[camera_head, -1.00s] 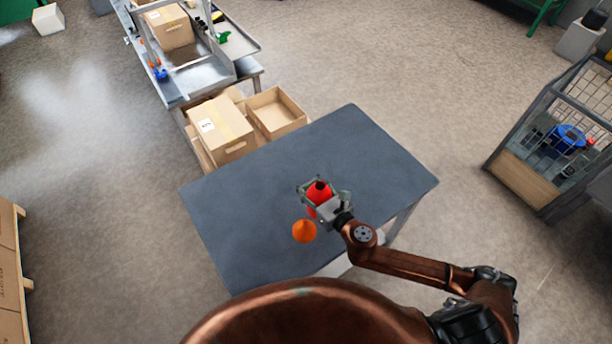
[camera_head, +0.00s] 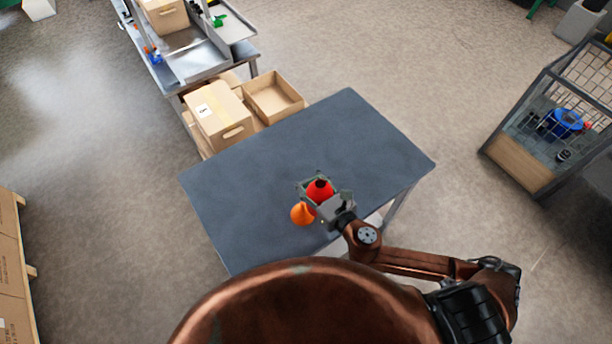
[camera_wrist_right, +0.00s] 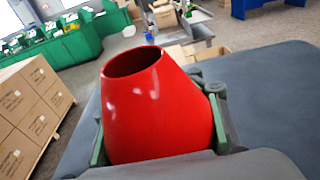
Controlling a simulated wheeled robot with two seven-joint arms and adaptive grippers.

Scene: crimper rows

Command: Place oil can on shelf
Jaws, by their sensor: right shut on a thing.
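My right gripper (camera_head: 318,190) is shut on a red can (camera_head: 320,192) over the blue-grey table. The can tapers upward and has a dark round opening. It fills the middle of the right wrist view (camera_wrist_right: 160,115), with the green-grey fingers on either side of it. I cannot tell whether its bottom touches the table. My left gripper is not in view. No shelf is clearly identifiable.
The table (camera_head: 385,150) is otherwise bare. Behind it are a closed cardboard box (camera_head: 220,122), an open box (camera_head: 274,97) and a metal workbench (camera_head: 195,60). A mesh-sided cage (camera_head: 520,160) holding a blue item (camera_head: 567,122) stands right. Stacked cartons (camera_head: 12,270) are at left.

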